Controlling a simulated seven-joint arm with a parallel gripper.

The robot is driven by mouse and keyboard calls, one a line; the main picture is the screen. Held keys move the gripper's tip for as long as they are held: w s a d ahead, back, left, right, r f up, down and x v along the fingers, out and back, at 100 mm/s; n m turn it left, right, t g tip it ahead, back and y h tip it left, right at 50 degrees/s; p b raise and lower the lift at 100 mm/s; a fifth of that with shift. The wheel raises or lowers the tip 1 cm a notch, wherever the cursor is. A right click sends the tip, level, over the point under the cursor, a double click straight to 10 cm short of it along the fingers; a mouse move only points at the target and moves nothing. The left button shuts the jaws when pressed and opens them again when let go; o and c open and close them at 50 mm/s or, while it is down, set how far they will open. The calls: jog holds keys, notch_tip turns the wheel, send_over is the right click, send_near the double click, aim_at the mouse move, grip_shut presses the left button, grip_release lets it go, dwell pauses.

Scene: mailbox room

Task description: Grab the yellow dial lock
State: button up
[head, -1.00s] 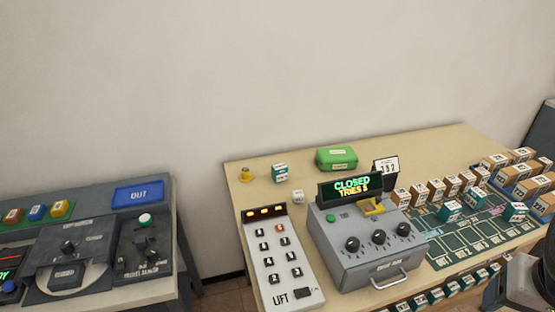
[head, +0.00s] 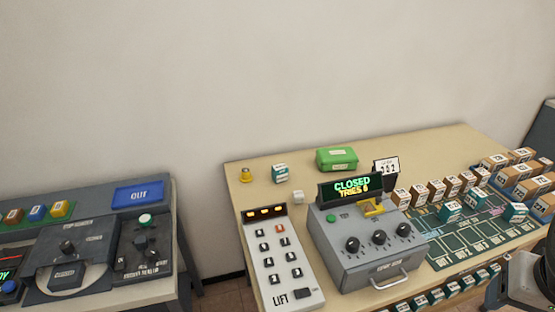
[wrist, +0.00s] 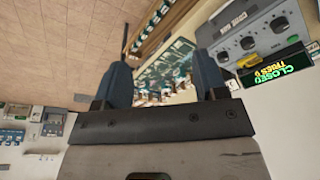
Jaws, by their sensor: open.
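Two small yellow things could be the yellow dial lock, and they are too small to tell apart surely. One is a squat round yellow piece (head: 246,175) standing alone at the table's back left corner. The other is a yellow piece (head: 373,208) on top of a grey box (head: 365,266) with three black dials, just below its display. In the wrist view, the box's yellow piece (wrist: 248,61) shows at the upper right. My gripper (wrist: 162,62) is open and empty, with its two blue fingers wide apart. It is well away from both yellow things.
A lit display (head: 351,188) stands on the box. A keypad panel (head: 279,257) is left of the box, and a green case (head: 337,159) is behind it. Several labelled blocks crowd a green board (head: 470,238) at right. The table's back edge is mostly clear.

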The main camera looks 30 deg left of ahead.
jog(key=w+a+r+n+t+h, duration=0.1)
jog(key=w+a+r+n+h, duration=0.1)
jog(key=w+r+n, duration=0.35)
jog(key=w+a+r+n+t+h, duration=0.1)
jog(key=w+a+r+n+t, duration=0.15)
jog(key=w, duration=0.65)
jog(key=w+a+f+n+t+h, duration=0.1)
jog(key=w+a+f+n+t, duration=0.15)
jog(key=w+a+n, duration=0.55)
jog(key=w+a+f+n+t, duration=0.1)
jog(key=w+a+f+n, duration=0.3)
jog(key=w+a, duration=0.65)
jog(key=n+t+y, duration=0.3)
jog(key=n+y, duration=0.3)
jog(key=n, duration=0.9)
send_near(245, 171)
jog(key=w+d+r, duration=0.5)
jog(key=w+d, duration=0.3)
jog(key=d, duration=0.2)
jog(key=s+a+f+n, duration=0.1)
jog(key=a+f, duration=0.1)
jog(key=a, duration=0.1)
jog(key=s+a+f+n+y, duration=0.1)
jog(key=a+f+n, duration=0.1)
jog(key=a, duration=0.1)
jog(key=s+a+f+n+y, duration=0.1)
jog(key=s+a+f+n, duration=0.1)
jog(key=a+f, duration=0.1)
jog(key=shift+a+f, duration=0.1)
jog(key=shift+a, duration=0.3)
